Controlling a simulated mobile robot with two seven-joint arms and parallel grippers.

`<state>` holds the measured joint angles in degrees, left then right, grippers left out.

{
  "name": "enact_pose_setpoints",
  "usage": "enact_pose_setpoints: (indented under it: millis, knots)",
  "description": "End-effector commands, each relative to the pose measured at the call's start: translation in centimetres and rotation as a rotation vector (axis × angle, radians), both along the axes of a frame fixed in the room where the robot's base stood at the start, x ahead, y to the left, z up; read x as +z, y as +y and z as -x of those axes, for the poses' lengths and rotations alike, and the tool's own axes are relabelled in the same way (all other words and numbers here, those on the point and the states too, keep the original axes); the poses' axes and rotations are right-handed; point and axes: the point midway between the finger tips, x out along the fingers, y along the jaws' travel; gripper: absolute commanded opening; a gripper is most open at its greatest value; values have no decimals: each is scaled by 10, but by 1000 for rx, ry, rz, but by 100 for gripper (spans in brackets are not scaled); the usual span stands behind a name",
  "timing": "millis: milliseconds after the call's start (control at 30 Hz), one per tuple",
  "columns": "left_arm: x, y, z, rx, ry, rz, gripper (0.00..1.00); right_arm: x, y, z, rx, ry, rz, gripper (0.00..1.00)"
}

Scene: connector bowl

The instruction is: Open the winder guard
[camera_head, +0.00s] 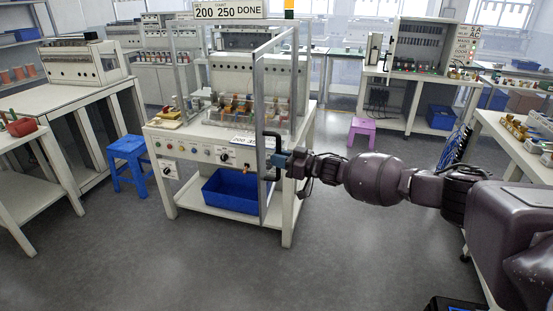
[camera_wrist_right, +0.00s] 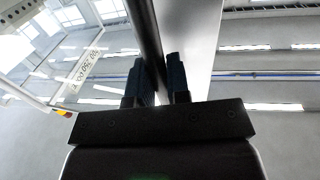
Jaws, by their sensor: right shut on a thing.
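The winder (camera_head: 208,140) is a white bench machine in the middle of the head view, with a row of coloured bobbins and a front panel of knobs. Its guard (camera_head: 261,90) is a clear panel in a grey frame. The guard stands swung outward from the machine's right side, its free edge toward me. A black bar handle (camera_head: 268,141) is on that edge. My right gripper (camera_head: 281,160) is shut on the handle. In the right wrist view the dark bar (camera_wrist_right: 146,38) runs between the two fingers (camera_wrist_right: 157,82). My left gripper is out of view.
A blue bin (camera_head: 232,191) sits on the winder's lower shelf. A blue stool (camera_head: 127,160) stands left of it and a pink stool (camera_head: 361,129) behind to the right. Benches line both sides. The grey floor in front is clear.

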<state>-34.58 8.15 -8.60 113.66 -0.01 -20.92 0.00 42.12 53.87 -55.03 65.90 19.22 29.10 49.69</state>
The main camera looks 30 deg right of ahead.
Motion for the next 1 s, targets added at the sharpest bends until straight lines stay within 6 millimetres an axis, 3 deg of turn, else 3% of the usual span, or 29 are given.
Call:
enact_pose_setpoints:
  millis: [300, 333, 500, 833, 1000]
  knots:
    - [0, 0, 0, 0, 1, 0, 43, 6, -4, -3, -9, -4, -6, 0]
    - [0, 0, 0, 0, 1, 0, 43, 6, -4, -3, -9, -4, -6, 20]
    - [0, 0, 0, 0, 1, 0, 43, 4, -3, -2, -6, -3, -4, 41]
    - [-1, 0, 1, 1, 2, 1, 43, 2, -4, 2, -3, -2, -1, 41]
    - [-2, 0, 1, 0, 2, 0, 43, 0, -18, 18, -4, 0, 0, 41]
